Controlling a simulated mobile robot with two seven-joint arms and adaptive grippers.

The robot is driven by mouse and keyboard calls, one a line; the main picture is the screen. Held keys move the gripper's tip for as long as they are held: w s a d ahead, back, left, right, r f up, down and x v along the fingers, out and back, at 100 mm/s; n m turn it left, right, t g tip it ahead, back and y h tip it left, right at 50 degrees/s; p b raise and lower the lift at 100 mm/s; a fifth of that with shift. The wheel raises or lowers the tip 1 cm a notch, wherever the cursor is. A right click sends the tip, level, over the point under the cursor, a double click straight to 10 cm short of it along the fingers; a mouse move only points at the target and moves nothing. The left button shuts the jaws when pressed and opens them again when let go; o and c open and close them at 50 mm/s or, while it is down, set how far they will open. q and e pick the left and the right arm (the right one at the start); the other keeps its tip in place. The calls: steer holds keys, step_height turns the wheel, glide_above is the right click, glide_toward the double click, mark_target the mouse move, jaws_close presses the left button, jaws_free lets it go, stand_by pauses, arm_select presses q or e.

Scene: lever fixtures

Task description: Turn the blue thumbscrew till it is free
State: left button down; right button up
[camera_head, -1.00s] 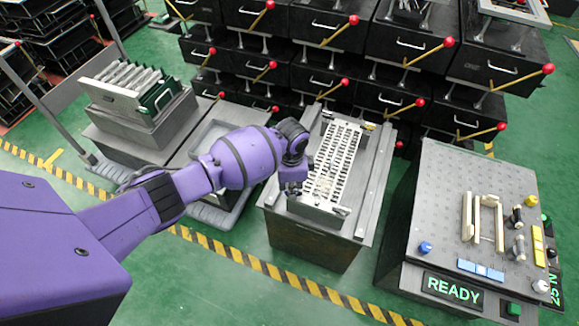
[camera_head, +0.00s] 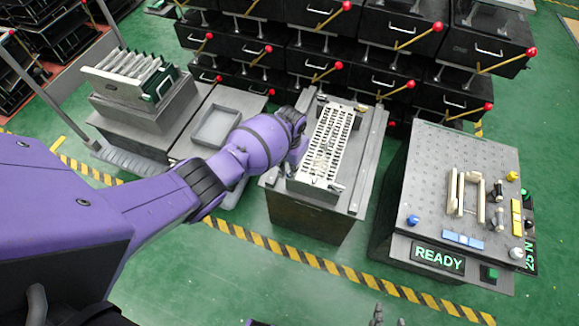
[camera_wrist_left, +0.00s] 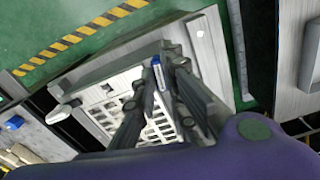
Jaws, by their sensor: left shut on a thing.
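The slotted white panel (camera_head: 331,148) sits on a grey fixture (camera_head: 371,150) in the middle of the head view. My left gripper (camera_head: 292,172) points down at its left side, mostly hidden behind my wrist. In the left wrist view, my left gripper (camera_wrist_left: 158,88) is shut on a small piece with a blue end, which looks like the blue thumbscrew (camera_wrist_left: 156,61). The panel's slots show behind the fingers. How the screw sits is not clear. Dark tips of my right gripper (camera_head: 386,318) show at the bottom edge, mostly cut off.
A perforated panel box with a READY display (camera_head: 438,258) stands at the right, with another blue knob (camera_head: 413,219). A grey tray (camera_head: 214,127) and rack (camera_head: 135,80) stand left. Black drawers with red-tipped levers (camera_head: 408,85) line the back. Green floor is open in front.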

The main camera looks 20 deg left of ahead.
arm_select(q)
steer(key=shift+w+r+n, duration=0.15)
steer(key=shift+n, duration=0.85)
arm_select(e)
steer(key=shift+w+a+r, duration=0.1)
steer(key=shift+w+r, duration=0.15)
steer(key=shift+r, duration=0.15)
steer(key=shift+w, duration=0.1)
arm_select(q)
steer(key=c, duration=1.8)
jaws_free()
arm_select(e)
steer(key=shift+w+r, duration=0.1)
steer(key=shift+r, duration=0.05)
arm_select(q)
step_height(320, 180, up, 12)
